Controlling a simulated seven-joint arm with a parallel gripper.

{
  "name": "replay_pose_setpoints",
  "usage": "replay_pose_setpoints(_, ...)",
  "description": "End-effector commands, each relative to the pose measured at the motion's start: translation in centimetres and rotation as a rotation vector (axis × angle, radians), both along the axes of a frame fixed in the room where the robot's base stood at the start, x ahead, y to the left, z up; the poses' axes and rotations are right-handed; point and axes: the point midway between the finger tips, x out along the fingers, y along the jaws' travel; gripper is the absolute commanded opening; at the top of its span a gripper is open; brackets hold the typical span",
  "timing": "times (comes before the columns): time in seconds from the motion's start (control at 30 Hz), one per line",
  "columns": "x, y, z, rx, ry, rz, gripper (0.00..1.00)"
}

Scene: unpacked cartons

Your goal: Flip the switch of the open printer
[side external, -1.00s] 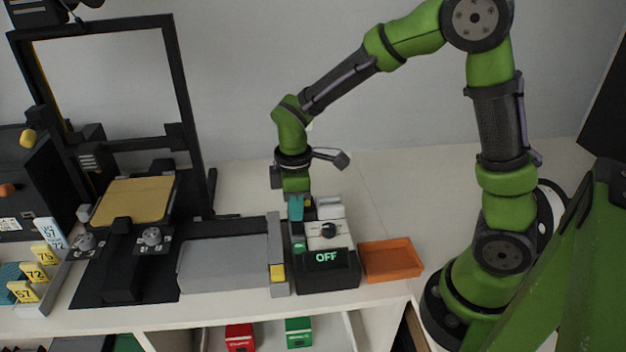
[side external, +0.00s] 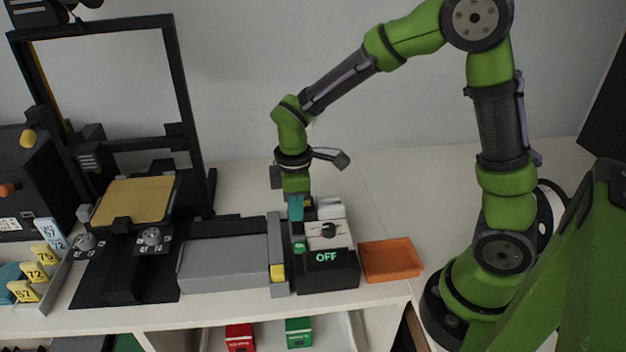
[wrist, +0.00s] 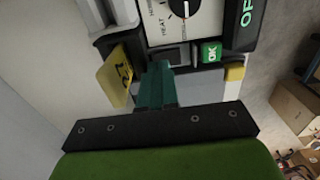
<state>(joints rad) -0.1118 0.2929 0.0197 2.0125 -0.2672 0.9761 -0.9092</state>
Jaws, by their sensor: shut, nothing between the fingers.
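The open printer (side external: 190,95) has a tall black frame and a tan bed (side external: 133,200), at the left in the side view. Two small silver knobs or switches (side external: 152,237) sit at the front of its base. A black control box (side external: 328,280) reads OFF, with a white dial panel (side external: 340,240) and black knob. My gripper (side external: 296,215) points down, its teal fingers shut and empty over the box's left rear part. In the wrist view the fingers (wrist: 158,75) are near a green OK button (wrist: 210,52). Contact cannot be told.
A grey slab (side external: 225,265) lies left of the box, beside a grey rail with a yellow block (side external: 277,272). An empty orange tray (side external: 390,260) stands right of the box. Yellow number tags (side external: 36,272) stand at far left. The counter behind the tray is clear.

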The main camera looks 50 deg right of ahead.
Motion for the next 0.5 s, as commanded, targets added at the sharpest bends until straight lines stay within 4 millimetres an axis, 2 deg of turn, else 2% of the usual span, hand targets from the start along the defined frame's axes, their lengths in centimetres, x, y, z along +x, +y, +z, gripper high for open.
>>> replay_pose_setpoints(0.5,0.0,0.0,-0.44,-0.001,0.001,0.0,0.0)
